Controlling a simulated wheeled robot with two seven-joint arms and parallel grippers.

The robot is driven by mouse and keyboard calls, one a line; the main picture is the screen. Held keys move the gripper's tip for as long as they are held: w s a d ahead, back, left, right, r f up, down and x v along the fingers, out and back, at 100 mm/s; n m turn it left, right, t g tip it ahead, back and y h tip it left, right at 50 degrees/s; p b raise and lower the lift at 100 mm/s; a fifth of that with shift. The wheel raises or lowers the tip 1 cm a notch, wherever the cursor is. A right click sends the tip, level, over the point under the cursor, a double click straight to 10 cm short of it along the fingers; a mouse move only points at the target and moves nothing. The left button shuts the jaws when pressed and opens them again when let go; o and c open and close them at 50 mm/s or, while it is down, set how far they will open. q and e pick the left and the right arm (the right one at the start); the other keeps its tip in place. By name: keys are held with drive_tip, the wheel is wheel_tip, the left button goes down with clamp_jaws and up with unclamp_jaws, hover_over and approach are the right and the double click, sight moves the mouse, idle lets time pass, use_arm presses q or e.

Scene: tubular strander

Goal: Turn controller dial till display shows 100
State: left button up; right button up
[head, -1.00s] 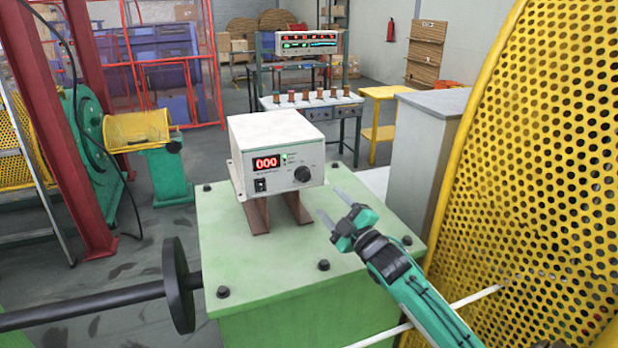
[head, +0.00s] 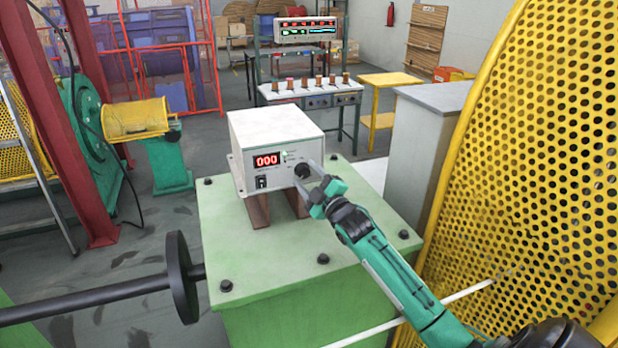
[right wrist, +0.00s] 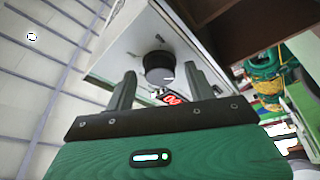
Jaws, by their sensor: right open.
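The controller (head: 262,133) is a white box standing on brown supports on the green machine top. Its red display (head: 266,160) reads 000. The black dial (head: 302,171) is on the right of its front face; it also shows in the right wrist view (right wrist: 159,66). My right gripper (head: 309,178) is open at the front face, its fingers apart on either side of the dial as seen in the head view. In the right wrist view the fingers (right wrist: 162,90) point toward the dial, which appears between and beyond their tips; contact cannot be told. My left gripper is not in view.
The green machine top (head: 235,255) has bolts along its edges. A yellow perforated guard (head: 540,150) stands close on the right beside my right arm. A grey cabinet (head: 420,150) stands behind right.

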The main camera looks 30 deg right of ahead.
drive_tip(key=c, duration=1)
drive_tip(key=shift+f+m, duration=0.1)
drive_tip(key=shift+m, duration=0.3)
drive_tip(key=shift+a+m+h+b, duration=0.1)
drive_tip(key=shift+m+h+b, duration=0.35)
drive_tip(key=shift+m, duration=0.25)
drive_tip(key=m+t+h+b, duration=0.1)
drive_tip(key=m, duration=0.2)
drive_tip(key=shift+a+f, duration=0.1)
drive_tip(key=m+h, duration=0.1)
drive_tip(key=m, duration=0.2)
drive_tip(key=m+h, duration=0.2)
drive_tip(key=m, duration=0.1)
drive_tip(key=shift+w+a+m, duration=0.1)
drive_tip(key=shift+a+m, duration=0.05)
drive_tip(key=shift+m, duration=0.15)
drive_tip(key=shift+a+m+g+h+p, duration=0.1)
drive_tip(key=shift+m+g+h+p, duration=0.15)
drive_tip(key=shift+m+h, duration=0.85)
drive_tip(key=shift+a+m+g+h+p, duration=0.15)
drive_tip(key=shift+m+g, duration=0.1)
drive_tip(key=shift+m, duration=1.65)
drive_tip(key=shift+d, duration=0.1)
